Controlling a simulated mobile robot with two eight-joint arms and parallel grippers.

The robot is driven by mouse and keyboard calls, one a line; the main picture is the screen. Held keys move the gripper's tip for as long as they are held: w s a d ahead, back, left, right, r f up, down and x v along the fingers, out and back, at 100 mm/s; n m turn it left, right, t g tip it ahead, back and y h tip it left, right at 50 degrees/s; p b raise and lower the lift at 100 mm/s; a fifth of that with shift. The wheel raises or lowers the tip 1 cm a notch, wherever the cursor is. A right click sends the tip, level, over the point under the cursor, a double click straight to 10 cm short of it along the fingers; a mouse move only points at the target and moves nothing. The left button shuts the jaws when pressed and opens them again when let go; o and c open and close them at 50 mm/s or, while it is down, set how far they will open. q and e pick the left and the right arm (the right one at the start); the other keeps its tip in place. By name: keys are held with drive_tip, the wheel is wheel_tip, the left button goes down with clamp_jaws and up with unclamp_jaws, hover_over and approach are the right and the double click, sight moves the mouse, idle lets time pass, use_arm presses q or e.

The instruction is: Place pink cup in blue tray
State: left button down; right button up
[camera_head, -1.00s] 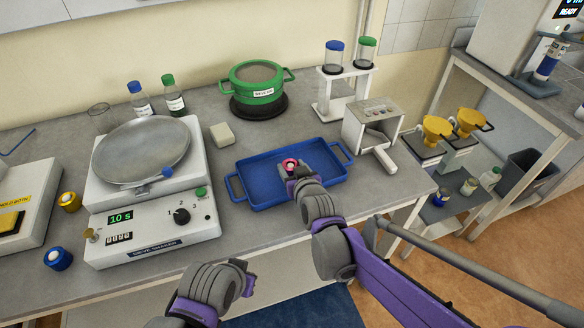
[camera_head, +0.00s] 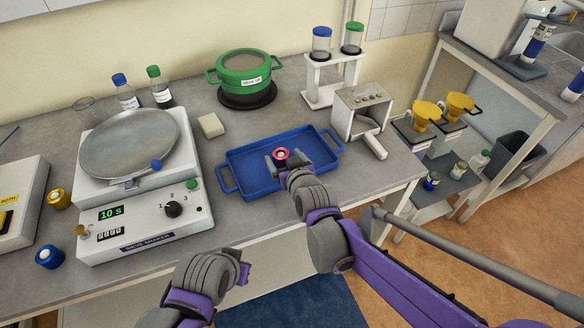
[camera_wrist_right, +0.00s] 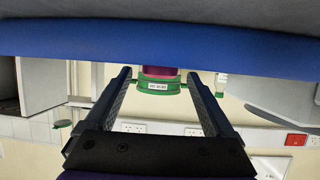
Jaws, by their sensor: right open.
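The pink cup (camera_head: 281,154), with a pale centre seen from above, sits inside the blue tray (camera_head: 236,166). My right gripper (camera_head: 284,163) reaches low over the tray from the front. It is open, with one finger on each side of the cup. In the right wrist view, where the scene is upside down, the cup (camera_wrist_right: 160,71) shows between the fingertips, with gaps at both sides. The tray shows there as a blue band (camera_wrist_right: 160,42). My left gripper (camera_head: 240,268) is at the lower front, away from the tray; its jaws cannot be made out.
A shaker with a round metal dish (camera_head: 130,140) stands left of the tray. A green pot (camera_head: 244,70) stands behind it. A white rack (camera_head: 330,80) and a grey device with a handle (camera_head: 362,112) stand at the back right. Bench is clear between shaker and tray.

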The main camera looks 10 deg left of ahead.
drive_tip(key=v, duration=1)
drive_tip(key=shift+s+d+p, duration=0.15)
drive_tip(key=shift+s+p, duration=0.05)
drive_tip(key=shift+p, duration=0.1)
drive_tip(key=s+d+f+m+g+h, duration=0.2)
drive_tip(key=s+d, duration=0.4)
drive_tip(key=d, duration=0.3)
drive_tip(key=s+d+f+m+g+h, duration=0.2)
drive_tip(key=s+d+f, duration=0.3)
drive_tip(key=s+d, duration=0.2)
drive_tip(key=s+d+f+m+g+h, duration=0.2)
drive_tip(key=s+d, duration=0.4)
drive_tip(key=d, duration=0.4)
drive_tip(key=shift+s+d+f+h, duration=0.25)
drive_tip(key=shift+f+h, duration=0.25)
drive_tip(key=shift+f, duration=0.25)
